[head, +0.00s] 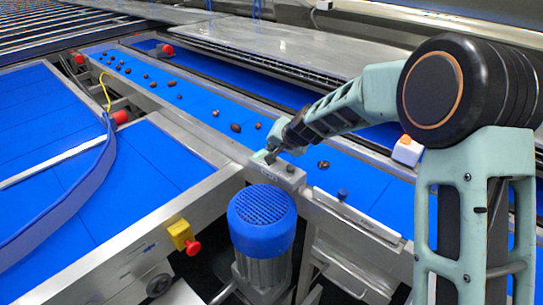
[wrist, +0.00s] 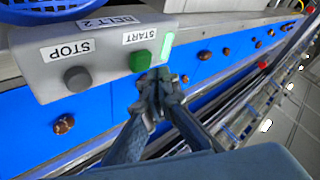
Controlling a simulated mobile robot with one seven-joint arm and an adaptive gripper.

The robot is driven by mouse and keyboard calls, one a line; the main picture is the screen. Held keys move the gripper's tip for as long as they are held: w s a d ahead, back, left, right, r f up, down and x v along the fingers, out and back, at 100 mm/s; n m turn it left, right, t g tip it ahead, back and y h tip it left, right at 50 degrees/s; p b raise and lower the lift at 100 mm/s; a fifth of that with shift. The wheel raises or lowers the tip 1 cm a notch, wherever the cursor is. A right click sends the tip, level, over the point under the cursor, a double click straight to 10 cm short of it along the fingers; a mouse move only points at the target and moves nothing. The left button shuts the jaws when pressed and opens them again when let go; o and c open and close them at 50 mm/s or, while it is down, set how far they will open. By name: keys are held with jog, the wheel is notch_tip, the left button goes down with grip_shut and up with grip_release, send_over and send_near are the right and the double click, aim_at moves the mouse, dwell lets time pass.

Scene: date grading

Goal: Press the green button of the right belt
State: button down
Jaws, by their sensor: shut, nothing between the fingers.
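A grey control box (wrist: 105,50) labelled BELT 2 fills the upper left of the wrist view, its lettering upside down. Its green button (wrist: 140,61) sits by the START label, and a dark grey button (wrist: 76,79) sits by STOP. A green strip (wrist: 167,46) is lit beside START. My gripper (wrist: 157,82) is shut and empty, its tips just beside and below the green button; I cannot tell whether they touch it. In the head view the box (head: 284,176) is on the belt's near rail, with my gripper (head: 266,157) at its left end.
The blue belt (head: 205,103) behind the box carries several dates. A blue-capped motor (head: 262,218) stands close in front. A yellow box with a red button (head: 184,237) is on the frame at lower left. A white box with an orange button (head: 407,150) is beyond the belt.

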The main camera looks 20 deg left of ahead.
jog(key=shift+r+p, duration=1.9)
jog(key=shift+r, duration=0.7)
jog(key=shift+f, duration=0.1)
